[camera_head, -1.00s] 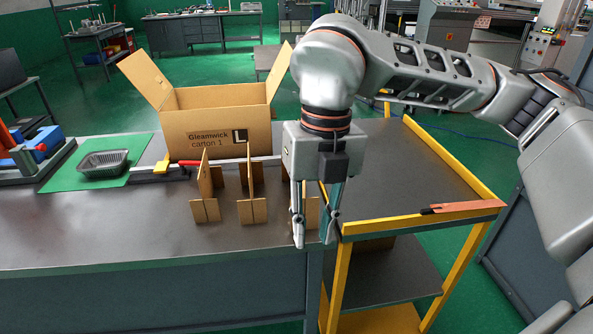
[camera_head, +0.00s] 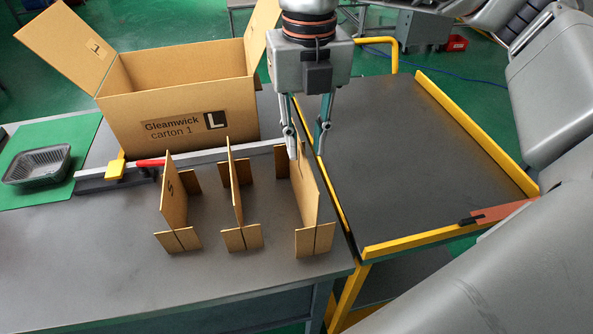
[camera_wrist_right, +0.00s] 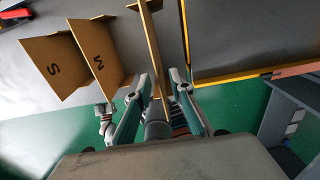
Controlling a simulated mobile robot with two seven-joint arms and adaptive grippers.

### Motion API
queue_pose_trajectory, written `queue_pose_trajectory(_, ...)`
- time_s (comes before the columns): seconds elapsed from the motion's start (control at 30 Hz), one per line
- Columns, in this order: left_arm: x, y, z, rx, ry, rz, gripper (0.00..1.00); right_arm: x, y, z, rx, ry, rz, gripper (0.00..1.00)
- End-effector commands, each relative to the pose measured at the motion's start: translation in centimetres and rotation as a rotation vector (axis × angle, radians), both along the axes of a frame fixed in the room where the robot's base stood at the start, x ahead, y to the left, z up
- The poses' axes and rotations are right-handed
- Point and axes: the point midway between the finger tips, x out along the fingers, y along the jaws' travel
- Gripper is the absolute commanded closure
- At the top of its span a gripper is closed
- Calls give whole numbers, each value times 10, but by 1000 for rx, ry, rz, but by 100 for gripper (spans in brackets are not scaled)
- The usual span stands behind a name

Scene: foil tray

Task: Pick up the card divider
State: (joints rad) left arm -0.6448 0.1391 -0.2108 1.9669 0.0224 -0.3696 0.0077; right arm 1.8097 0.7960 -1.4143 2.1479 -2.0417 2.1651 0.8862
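Three upright cardboard dividers stand in a row on the grey table: a left one marked S (camera_head: 174,205), a middle one (camera_head: 236,190) and a right one (camera_head: 308,190). In the right wrist view the left (camera_wrist_right: 57,68) and middle (camera_wrist_right: 100,58) ones read S and M. The right divider (camera_wrist_right: 152,40) shows there edge-on, running between my fingers. My right gripper (camera_head: 306,155) is open, its fingers at either side of that divider's upper far part. Whether a finger touches it I cannot tell. My left gripper is not recognisable in either view.
A foil tray (camera_head: 38,165) lies on a green mat (camera_head: 70,135) at the left. A red-handled metal bar (camera_head: 205,155) runs behind the dividers. A yellow-edged cart (camera_head: 420,170) to the right has a mostly clear top.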

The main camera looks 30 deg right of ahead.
Motion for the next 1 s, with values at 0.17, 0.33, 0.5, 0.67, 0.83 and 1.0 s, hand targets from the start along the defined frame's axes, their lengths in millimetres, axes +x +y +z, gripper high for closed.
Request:
queue_pose_trajectory(0.17, -3, 0, -4, 2, 7, 0, 100, -1, 0, -19, -1, 5, 2, 78)
queue_pose_trajectory(0.33, -4, 0, -4, 3, 10, -1, 100, 1, 0, -35, -1, 5, 0, 78)
queue_pose_trajectory(0.5, -3, 0, -2, 2, 7, -1, 100, 6, 2, -60, -1, 4, 1, 78)
queue_pose_trajectory(0.67, -1, 0, -1, 1, 2, 0, 100, 6, 2, -75, 0, 3, 1, 78)
queue_pose_trajectory(0.83, 0, 0, 1, 0, -1, -1, 100, 6, 2, -77, 1, 2, 1, 78)
queue_pose_trajectory(1.0, 0, 0, 1, 0, -2, -1, 100, 6, 2, -77, 1, 2, 1, 97)
